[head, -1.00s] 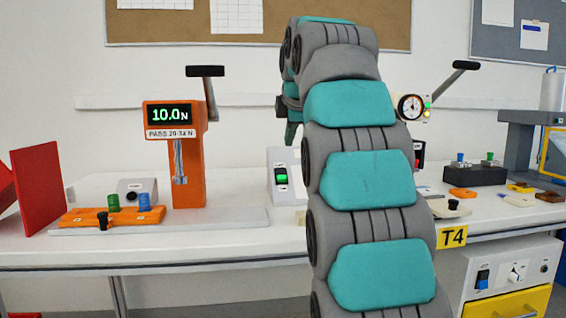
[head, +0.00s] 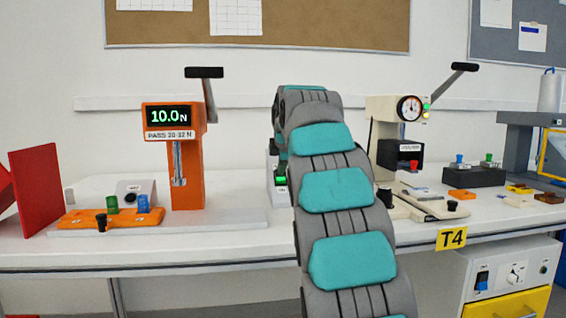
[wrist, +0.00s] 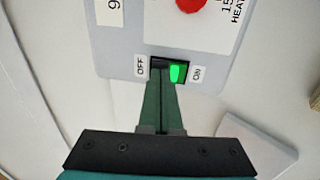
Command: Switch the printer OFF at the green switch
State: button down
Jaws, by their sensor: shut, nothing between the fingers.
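The green switch (wrist: 177,73) is a rocker in a dark frame on a pale panel. Its green lit part is towards the ON label (wrist: 197,74), with the OFF label (wrist: 141,67) on the other side. In the head view the switch (head: 281,182) shows lit green, just left of my arm. My gripper (wrist: 160,83) is shut and empty. Its fingertips are at the OFF-side edge of the switch, covering part of its dark half; I cannot tell whether they touch. In the head view my arm hides much of the panel's box.
A red round part (wrist: 188,4) sits on the same panel. On the bench, an orange force tester (head: 188,190) stands left of the switch. A cream press with a dial (head: 388,140) stands right of my arm. The bench front (head: 240,240) is clear.

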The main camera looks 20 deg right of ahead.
jog(key=shift+w+r+p, duration=0.1)
jog(key=shift+w+p, duration=0.05)
jog(key=shift+p, duration=0.15)
jog(key=shift+w+p, duration=0.1)
jog(key=shift+p, duration=0.3)
jog(key=shift+w+d+g+p, duration=0.1)
jog(key=shift+g+p, duration=0.3)
jog(key=shift+p, duration=0.1)
jog(key=shift+f, duration=0.35)
jog(key=shift+r, duration=0.1)
jog(key=shift+w+r+p, duration=0.1)
jog(key=shift+r+p, duration=0.55)
jog(key=shift+r, duration=0.1)
